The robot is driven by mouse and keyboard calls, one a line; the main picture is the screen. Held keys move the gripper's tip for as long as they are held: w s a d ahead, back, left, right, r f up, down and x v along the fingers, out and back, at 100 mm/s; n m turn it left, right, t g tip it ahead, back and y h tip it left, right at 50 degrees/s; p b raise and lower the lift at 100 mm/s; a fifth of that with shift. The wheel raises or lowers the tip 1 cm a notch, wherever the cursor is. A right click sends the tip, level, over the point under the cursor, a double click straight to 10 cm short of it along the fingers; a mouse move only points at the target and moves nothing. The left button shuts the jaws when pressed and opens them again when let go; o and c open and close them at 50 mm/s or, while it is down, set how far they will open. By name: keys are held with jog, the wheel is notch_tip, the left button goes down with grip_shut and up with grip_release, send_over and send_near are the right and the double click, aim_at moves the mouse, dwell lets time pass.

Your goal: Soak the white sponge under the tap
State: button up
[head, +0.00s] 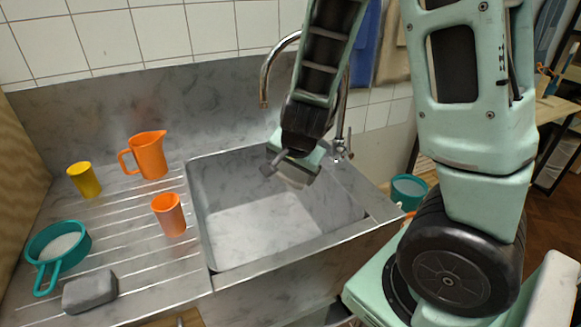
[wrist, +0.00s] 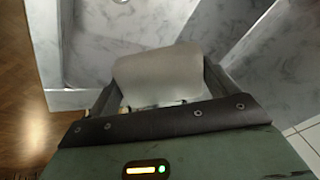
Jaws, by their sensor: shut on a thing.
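The white sponge (wrist: 158,75) is a pale, rounded block between the two fingers of my gripper (wrist: 160,90) in the wrist view. My gripper is shut on it. In the head view my gripper (head: 291,166) is over the steel sink basin (head: 250,225), toward its back edge, and mostly hides the sponge. The tap (head: 265,85) is a curved metal spout behind the basin, its mouth to the left of my gripper and higher in the picture. My arm covers part of the tap. I see no water stream.
On the ribbed drainboard (head: 115,235), left of the basin, are an orange jug (head: 151,158), a yellow cup (head: 85,181), an orange cup (head: 170,216), a teal handled pan (head: 42,276) and a grey block (head: 90,291). A teal bucket (head: 408,191) is right of the sink.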

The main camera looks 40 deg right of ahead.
jog(key=shift+w+d+r+p, duration=0.15)
jog(key=shift+w+d+p, duration=0.3)
jog(key=shift+p, duration=0.75)
jog(key=shift+w+f+p, duration=0.2)
jog(key=shift+w+p, duration=0.3)
jog(key=shift+p, duration=0.7)
jog(key=shift+w+d+f, duration=0.1)
jog(key=shift+w+f, duration=0.1)
jog(key=shift+w, duration=0.1)
jog(key=shift+w+d+f, duration=0.15)
jog(key=shift+w, duration=0.25)
jog(key=shift+w+d+f, duration=0.1)
jog(key=shift+w+d, duration=0.05)
jog(key=shift+w, duration=0.2)
jog(key=w+d+f, duration=0.2)
jog(key=w+d, duration=0.2)
jog(key=w, duration=0.4)
jog(key=shift+w+p, duration=0.3)
jog(key=shift+p, duration=0.05)
jog(key=s+a+b, duration=0.2)
jog(key=s+a, duration=0.1)
jog(key=s, duration=0.4)
jog(key=shift+s+a, duration=0.15)
